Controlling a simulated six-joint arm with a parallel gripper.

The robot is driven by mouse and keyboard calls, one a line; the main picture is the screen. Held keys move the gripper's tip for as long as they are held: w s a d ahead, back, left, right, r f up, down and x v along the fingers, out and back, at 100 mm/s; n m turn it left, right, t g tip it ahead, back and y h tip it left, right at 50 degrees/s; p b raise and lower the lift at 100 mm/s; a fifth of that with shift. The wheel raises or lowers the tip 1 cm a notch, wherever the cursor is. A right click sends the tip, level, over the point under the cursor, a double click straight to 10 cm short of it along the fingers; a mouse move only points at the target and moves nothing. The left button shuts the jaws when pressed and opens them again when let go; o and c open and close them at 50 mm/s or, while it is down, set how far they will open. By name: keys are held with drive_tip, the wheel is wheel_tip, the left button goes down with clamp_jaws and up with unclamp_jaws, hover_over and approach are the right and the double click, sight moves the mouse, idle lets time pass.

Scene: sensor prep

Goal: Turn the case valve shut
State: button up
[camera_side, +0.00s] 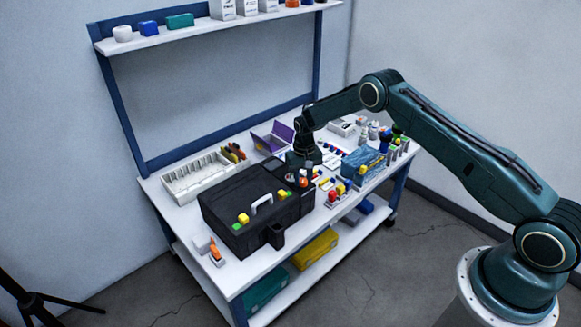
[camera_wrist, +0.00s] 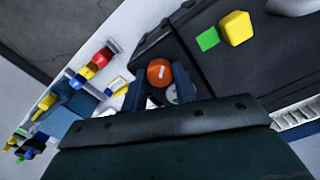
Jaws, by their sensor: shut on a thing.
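The black case (camera_side: 228,202) lies on the white workbench, with a pale handle on its lid. The case valve (camera_wrist: 160,72) is a round orange knob with a short white mark. It shows between the two blue fingers of my gripper (camera_wrist: 157,80) in the wrist view. My gripper is shut on the valve, at the case's corner. In the side view my gripper (camera_side: 304,170) points down there, and the orange valve (camera_side: 303,183) shows just below it. A round pale part (camera_wrist: 172,95) behind the valve is partly hidden by my gripper.
A white divided tray (camera_side: 195,177) stands behind the case. A blue bin (camera_side: 363,164) and small coloured parts (camera_side: 338,192) crowd the bench to the right. An open purple box (camera_side: 272,138) stands at the back.

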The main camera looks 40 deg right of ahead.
sight(303, 180)
drive_tip(key=o, duration=1)
drive_tip(key=shift+c, duration=0.2)
drive_tip(key=shift+r, duration=0.15)
wheel_tip(303, 180, up, 14)
drive_tip(key=shift+f, duration=0.2)
drive_tip(key=shift+r, duration=0.1)
